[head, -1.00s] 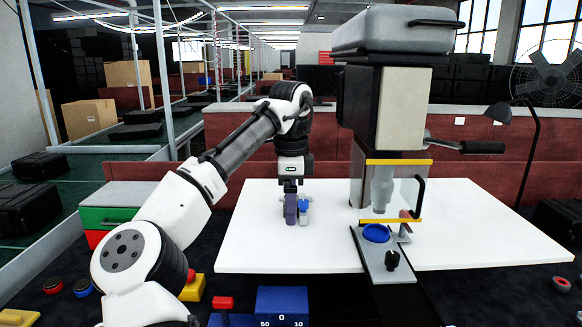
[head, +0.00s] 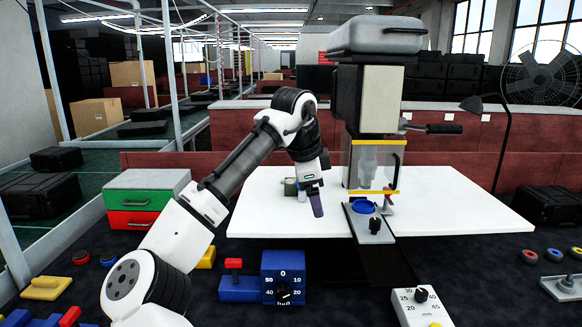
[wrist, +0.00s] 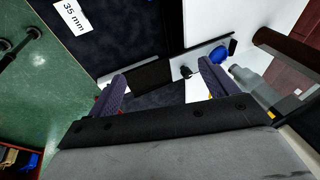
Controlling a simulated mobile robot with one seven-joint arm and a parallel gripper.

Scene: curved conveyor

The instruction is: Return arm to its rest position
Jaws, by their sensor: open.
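My gripper (head: 316,203) hangs at the end of my white arm, above the front part of the white table (head: 262,222), with its purple fingers pointing down and slightly right. In the wrist view my gripper's fingers (wrist: 163,80) are spread apart with nothing held between them. A small grey-green part (head: 290,187) stands on the table just left of and behind the gripper, partly hidden by it. The press (head: 368,98) stands to the right of the gripper with a blue round piece (head: 363,207) on its base. The blue piece also shows in the wrist view (wrist: 218,55).
A drawer unit with a green and a red drawer (head: 137,210) stands left of the arm. A blue dial box (head: 284,277) and a white dial box (head: 421,306) are in front of the table. A desk lamp (head: 492,105) is behind at right. The table's right side is clear.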

